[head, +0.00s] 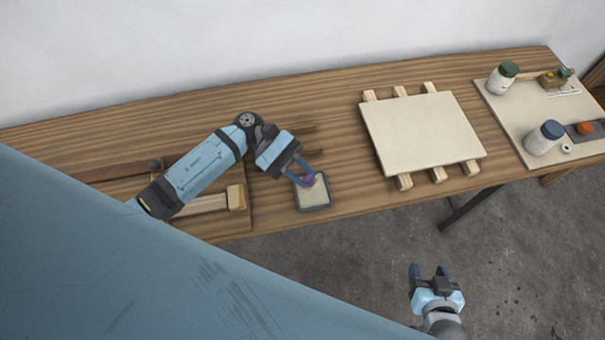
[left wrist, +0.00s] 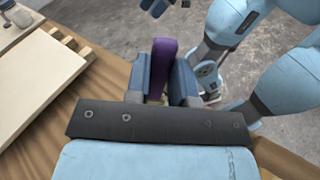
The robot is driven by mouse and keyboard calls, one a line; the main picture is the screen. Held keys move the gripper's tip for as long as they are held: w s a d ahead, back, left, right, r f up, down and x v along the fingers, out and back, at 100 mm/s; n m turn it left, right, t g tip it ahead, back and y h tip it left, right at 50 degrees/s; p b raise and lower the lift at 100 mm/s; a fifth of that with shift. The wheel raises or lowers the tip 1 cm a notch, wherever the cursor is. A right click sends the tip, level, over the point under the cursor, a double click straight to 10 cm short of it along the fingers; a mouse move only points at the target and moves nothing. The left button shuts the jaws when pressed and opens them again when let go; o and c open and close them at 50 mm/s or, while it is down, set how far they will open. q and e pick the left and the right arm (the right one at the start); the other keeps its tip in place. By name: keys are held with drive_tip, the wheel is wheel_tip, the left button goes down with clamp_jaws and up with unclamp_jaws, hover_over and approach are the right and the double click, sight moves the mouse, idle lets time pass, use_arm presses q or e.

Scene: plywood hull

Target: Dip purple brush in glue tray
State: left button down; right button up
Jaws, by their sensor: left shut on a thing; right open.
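The purple brush (head: 309,180) is in my left gripper (head: 303,179), over the far part of the glue tray in the head view. The left wrist view shows the purple handle (left wrist: 161,62) between the two fingers of the left gripper (left wrist: 160,85). The brush's lower end is hidden, so I cannot tell whether it touches the glue. The glue tray (head: 314,207) is a small dark-rimmed tray with a pale beige inside, near the table's front edge. My right gripper (head: 429,275) is open and empty, in front of the table above the floor.
A pale board (head: 421,133) lies on wooden strips right of the tray. Jars with green (head: 502,77) and blue (head: 544,138) lids stand on a panel at far right. A wooden-headed tool (head: 237,197) lies left. Bare table separates tray and board.

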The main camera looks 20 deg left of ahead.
use_arm(q)
drive_tip(key=shift+r+p, duration=0.4)
drive_tip(key=shift+r, duration=2.15)
drive_tip(key=shift+s, duration=0.1)
